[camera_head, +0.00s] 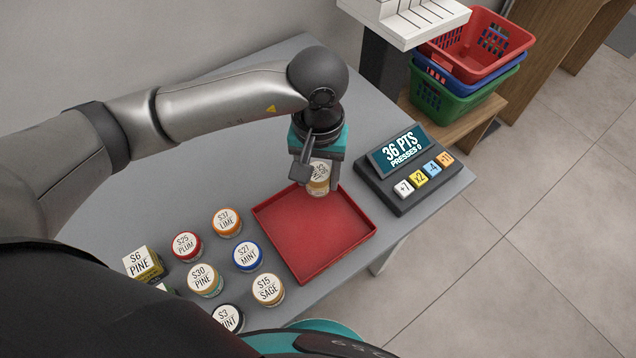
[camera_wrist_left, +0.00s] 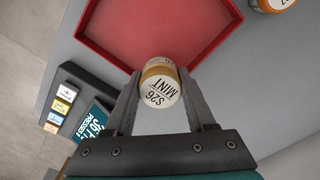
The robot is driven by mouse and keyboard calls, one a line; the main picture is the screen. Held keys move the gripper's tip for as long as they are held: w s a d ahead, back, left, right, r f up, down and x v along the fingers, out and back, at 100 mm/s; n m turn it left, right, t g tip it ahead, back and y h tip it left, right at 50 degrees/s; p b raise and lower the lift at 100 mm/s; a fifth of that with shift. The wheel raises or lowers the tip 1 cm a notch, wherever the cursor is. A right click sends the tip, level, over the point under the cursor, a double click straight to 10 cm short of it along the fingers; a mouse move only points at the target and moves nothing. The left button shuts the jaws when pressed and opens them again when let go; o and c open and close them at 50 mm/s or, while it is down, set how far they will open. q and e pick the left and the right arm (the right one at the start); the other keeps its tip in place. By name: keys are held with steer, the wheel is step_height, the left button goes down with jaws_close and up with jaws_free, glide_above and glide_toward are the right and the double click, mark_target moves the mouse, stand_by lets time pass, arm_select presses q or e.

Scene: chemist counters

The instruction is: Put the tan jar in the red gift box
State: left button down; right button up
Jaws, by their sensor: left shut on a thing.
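The tan jar (camera_head: 319,172), with a white lid labelled S26 MINT, is held between the fingers of my left gripper (camera_head: 317,187). In the left wrist view the jar (camera_wrist_left: 160,85) sits between the two fingers (camera_wrist_left: 160,103). The red gift box (camera_head: 315,240) is an open, shallow, empty tray on the counter. The jar is at the box's back edge in the head view, and the wrist view shows it overlapping the rim of the box (camera_wrist_left: 160,30). Its height above the box is hard to tell. My right gripper is not in view.
Several labelled jars, such as the S15 SAGE jar (camera_head: 268,289) and S27 MINT jar (camera_head: 247,256), stand left of the box. A points console (camera_head: 405,170) with coloured buttons is to the right. Stacked baskets (camera_head: 470,65) stand beyond the grey counter (camera_head: 190,190).

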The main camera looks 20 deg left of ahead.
mark_target(318, 187)
arm_select(q)
steer(key=shift+f, duration=1.55)
steer(key=shift+f+b, duration=0.1)
steer(key=shift+b, duration=0.25)
steer(key=c, duration=0.7)
jaws_free()
steer(key=o, duration=0.5)
steer(key=shift+c, duration=0.2)
